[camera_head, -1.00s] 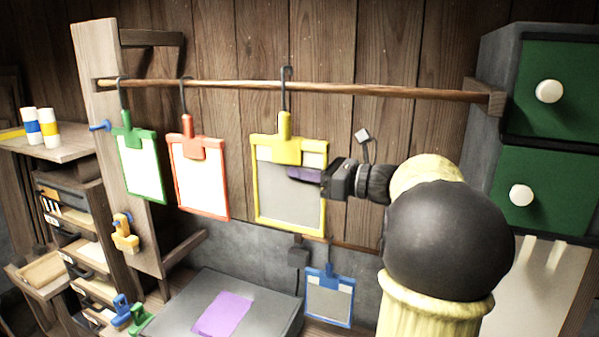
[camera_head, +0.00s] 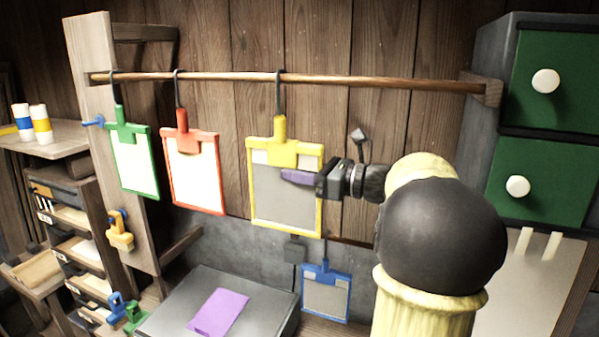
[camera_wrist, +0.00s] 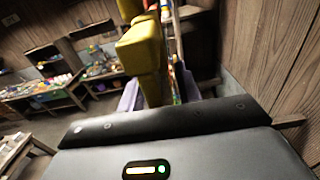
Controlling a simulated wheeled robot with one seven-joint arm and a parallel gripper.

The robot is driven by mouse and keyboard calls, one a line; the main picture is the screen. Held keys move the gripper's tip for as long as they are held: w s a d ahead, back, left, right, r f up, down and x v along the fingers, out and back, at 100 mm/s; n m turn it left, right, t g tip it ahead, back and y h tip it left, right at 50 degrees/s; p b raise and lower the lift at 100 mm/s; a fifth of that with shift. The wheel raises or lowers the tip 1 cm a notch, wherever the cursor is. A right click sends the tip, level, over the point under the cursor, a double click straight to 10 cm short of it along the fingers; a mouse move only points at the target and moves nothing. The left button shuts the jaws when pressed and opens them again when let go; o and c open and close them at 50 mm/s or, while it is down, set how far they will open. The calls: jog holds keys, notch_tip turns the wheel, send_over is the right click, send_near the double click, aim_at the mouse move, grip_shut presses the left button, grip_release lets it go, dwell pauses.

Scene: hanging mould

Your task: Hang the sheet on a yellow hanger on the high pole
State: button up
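The yellow hanger (camera_head: 280,128) is upright, its dark hook (camera_head: 280,90) at the high pole (camera_head: 370,83). It bears a yellow-edged sheet (camera_head: 283,200) with a grey face and pale upper corners. My gripper (camera_head: 297,177) reaches in from the right, its purple fingers at the hanger's lower part. In the wrist view the yellow hanger (camera_wrist: 145,55) stands between the two purple fingers, which appear shut on it. The exact contact is partly hidden. The hook seems to rest over the pole.
A green hanger (camera_head: 124,130) and a red hanger (camera_head: 182,130) with sheets hang left on the same pole. A blue-framed sheet (camera_head: 326,292) hangs lower. A grey box (camera_head: 265,305) bears a purple sheet (camera_head: 217,312). Green drawers (camera_head: 560,85) stand right. The pole is bare right of the yellow hanger.

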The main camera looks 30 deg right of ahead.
jog(key=shift+d, duration=0.1)
jog(key=b+v, duration=0.3)
jog(key=v, duration=0.4)
jog(key=shift+s, duration=0.25)
dwell(0.4)
